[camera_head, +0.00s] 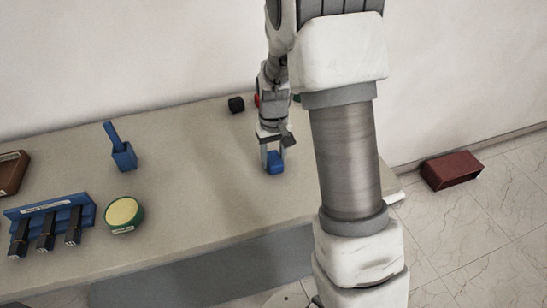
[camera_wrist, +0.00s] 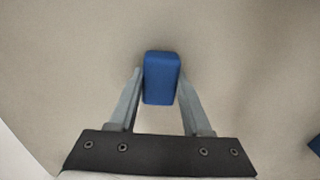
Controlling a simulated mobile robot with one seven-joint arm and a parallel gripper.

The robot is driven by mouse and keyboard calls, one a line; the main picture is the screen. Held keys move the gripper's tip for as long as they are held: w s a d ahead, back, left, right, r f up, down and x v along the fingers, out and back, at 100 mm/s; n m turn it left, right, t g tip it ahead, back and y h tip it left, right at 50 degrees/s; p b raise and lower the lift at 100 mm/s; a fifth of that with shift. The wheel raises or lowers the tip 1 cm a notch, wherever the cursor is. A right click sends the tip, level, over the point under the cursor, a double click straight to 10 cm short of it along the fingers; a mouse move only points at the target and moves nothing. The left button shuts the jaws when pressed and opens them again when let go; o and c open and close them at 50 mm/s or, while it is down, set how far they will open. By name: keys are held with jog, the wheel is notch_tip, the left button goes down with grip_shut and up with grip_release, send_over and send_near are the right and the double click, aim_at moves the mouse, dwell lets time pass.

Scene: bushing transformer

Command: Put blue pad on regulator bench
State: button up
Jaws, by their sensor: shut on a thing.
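The blue pad (camera_head: 274,162) is a small blue block between the fingers of my gripper (camera_head: 273,165). In the wrist view, the blue pad (camera_wrist: 161,78) sits between the two grey fingertips of my gripper (camera_wrist: 160,90), which are shut on it. The bench (camera_head: 200,190) is a long beige top along the wall, and the pad is over its right part. I cannot tell whether the pad touches the bench top or is just above it.
A blue holder with a stick (camera_head: 123,155), a green-rimmed round tin (camera_head: 123,214), a blue rack with black pieces (camera_head: 48,218) and a brown tray (camera_head: 11,172) stand left. A black block (camera_head: 236,104) is at the back. A dark red box (camera_head: 451,170) lies on the floor.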

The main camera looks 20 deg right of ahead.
aim_at(274, 158)
jog(key=o, duration=1.2)
notch_tip(274, 158, up, 11)
jog(key=p, duration=0.1)
jog(key=s+a+r+t, duration=0.2)
jog(key=s+r+t, duration=0.1)
jog(key=s+r, duration=0.75)
jog(key=shift+s+a+r+t, duration=0.25)
jog(key=shift+s+r+t, duration=0.2)
jog(key=shift+s, duration=1.35)
jog(key=shift+s+a+r+t, duration=0.25)
jog(key=shift+s+r+t, duration=0.15)
jog(key=shift+s, duration=1.45)
jog(key=shift+s+a+r+t, duration=0.25)
jog(key=shift+s+r+t, duration=0.2)
jog(key=shift+s, duration=1.35)
